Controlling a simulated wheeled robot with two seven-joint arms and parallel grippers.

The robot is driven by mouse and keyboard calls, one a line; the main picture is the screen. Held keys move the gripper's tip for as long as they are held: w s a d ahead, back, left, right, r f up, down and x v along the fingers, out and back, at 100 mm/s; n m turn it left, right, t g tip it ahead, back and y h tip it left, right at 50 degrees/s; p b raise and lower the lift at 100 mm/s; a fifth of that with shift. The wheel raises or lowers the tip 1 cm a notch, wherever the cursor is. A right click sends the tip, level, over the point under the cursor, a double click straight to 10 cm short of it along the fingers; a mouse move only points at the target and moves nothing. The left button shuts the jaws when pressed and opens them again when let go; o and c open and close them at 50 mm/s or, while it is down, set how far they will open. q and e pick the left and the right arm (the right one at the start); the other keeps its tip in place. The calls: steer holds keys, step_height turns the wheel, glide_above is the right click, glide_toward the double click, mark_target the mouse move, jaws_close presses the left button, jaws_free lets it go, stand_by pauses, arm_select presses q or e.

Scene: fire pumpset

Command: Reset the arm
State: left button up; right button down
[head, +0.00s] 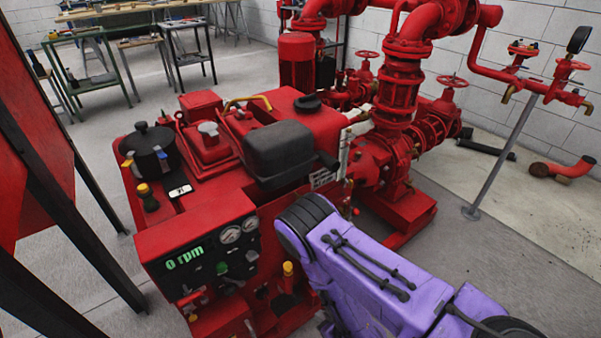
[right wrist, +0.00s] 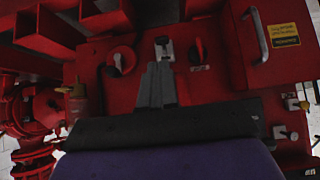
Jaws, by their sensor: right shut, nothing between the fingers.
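My right arm (head: 385,285), purple with black joints, reaches in from the lower right of the head view, in front of the red pumpset (head: 205,240). In the right wrist view my right gripper (right wrist: 157,80) is shut, with its dark fingers together and nothing visible between them. It points towards a red panel (right wrist: 225,85) with a round knob (right wrist: 122,61), a metal switch (right wrist: 164,49) and a red lever (right wrist: 199,53). I cannot tell whether the fingertips touch the panel. My left arm and gripper are not in view.
The control panel with gauges (head: 231,236) reads "0 rpm". Red pipes and valves (head: 400,90) stand behind the engine. A dark-legged red structure (head: 30,150) is at the left. Workbenches (head: 85,65) stand at the back left.

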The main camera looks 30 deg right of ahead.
steer(key=s+d+r+m+g+h, duration=0.2)
steer(key=s+m+g, duration=0.15)
steer(key=s, duration=0.45)
steer(key=s+d+r+m+g+h, duration=0.1)
steer(key=s+d+m+g+h, duration=0.15)
steer(key=s+m, duration=0.35)
step_height(320, 180, up, 13)
steer(key=n+p, duration=0.1)
steer(key=p, duration=1.2)
steer(key=shift+d+n, duration=0.1)
steer(key=shift+n, duration=0.15)
